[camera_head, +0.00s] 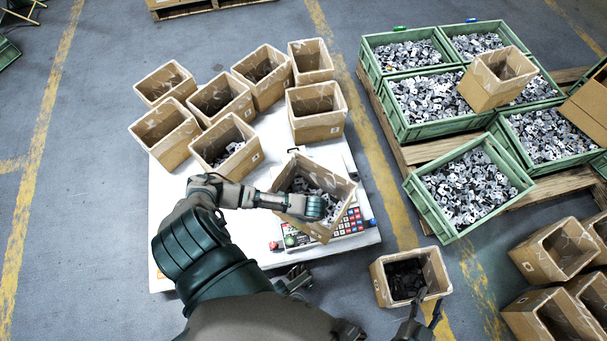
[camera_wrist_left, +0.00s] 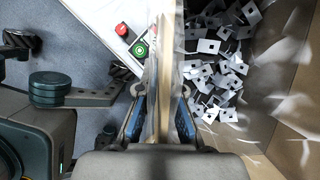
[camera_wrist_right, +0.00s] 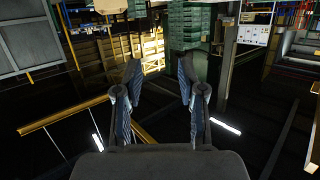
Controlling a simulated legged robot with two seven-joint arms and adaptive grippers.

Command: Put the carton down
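The carton (camera_head: 325,228) is an open brown box with grey stamped metal parts inside. It sits turned and looks tilted over the keypad at the front of the white table; I cannot tell whether its base touches. My left gripper (camera_head: 318,207) is at its near side. In the left wrist view the left gripper (camera_wrist_left: 161,112) has a finger on each side of the carton wall (camera_wrist_left: 163,70), closed on it, with the parts (camera_wrist_left: 220,65) to the right. My right gripper (camera_head: 427,312) is open and empty at the lower right; its spread fingers also show in the right wrist view (camera_wrist_right: 160,88).
Several cartons (camera_head: 222,98) stand at the back of the white table (camera_head: 170,225); one holds parts. Green crates (camera_head: 420,205) of parts stand on a pallet at right, a carton (camera_head: 490,85) on top. A carton with dark contents (camera_head: 435,270) and several others (camera_head: 545,255) stand lower right.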

